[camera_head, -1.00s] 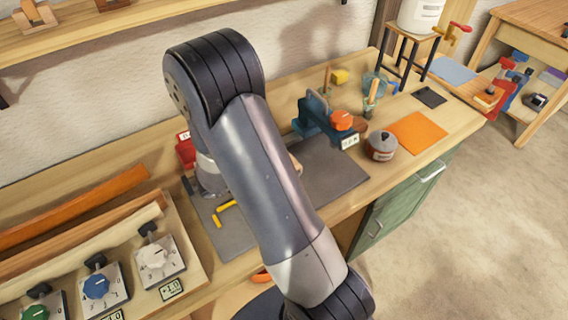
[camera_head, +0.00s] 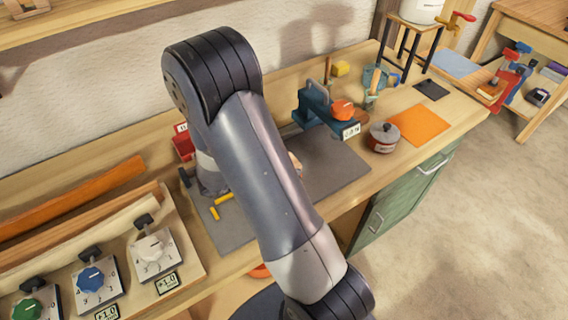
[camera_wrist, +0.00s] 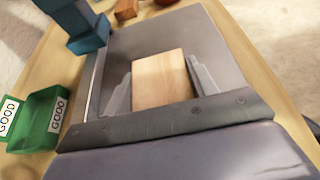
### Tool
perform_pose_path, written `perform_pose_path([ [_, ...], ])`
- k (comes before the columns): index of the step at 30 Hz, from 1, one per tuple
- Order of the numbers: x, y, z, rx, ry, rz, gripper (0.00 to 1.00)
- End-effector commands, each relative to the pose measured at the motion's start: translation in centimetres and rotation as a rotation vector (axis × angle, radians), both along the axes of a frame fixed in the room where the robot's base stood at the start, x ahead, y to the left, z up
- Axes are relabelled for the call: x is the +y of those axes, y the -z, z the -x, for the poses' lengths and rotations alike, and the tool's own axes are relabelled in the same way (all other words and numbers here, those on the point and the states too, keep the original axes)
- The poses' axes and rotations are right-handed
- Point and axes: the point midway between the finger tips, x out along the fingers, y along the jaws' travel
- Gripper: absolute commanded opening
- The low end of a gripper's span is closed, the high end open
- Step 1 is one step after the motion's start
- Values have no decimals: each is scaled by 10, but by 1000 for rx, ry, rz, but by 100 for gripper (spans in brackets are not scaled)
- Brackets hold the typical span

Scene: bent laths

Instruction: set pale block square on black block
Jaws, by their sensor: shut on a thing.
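In the wrist view the pale block (camera_wrist: 160,80) is a light wooden block between the two grey fingers of my gripper (camera_wrist: 162,84). The gripper is shut on it, one finger at each side. The grey mat (camera_wrist: 180,42) lies beyond and below it. In the head view my arm hides the gripper and the held block. I cannot make out the black block in either view; it may be hidden behind the pale block or my arm.
A small wooden piece (camera_wrist: 126,9) lies beyond the gripper. A blue tool (camera_head: 325,108) stands at the mat's back edge. A green bin (camera_wrist: 38,118) is at left in the wrist view. Yellow pieces (camera_head: 222,198) lie on the mat. A lidded pot (camera_head: 383,137) stands right of it.

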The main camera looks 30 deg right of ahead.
Motion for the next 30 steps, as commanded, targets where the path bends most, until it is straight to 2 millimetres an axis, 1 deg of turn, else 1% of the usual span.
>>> perform_pose_path([
  [9,0,7,0,0,0,0,31],
  [10,0,7,0,0,0,0,55],
  [19,0,6,0,0,0,0,80],
  [26,0,6,0,0,0,0,80],
  [30,9,3,-1,-4,-4,0,80],
])
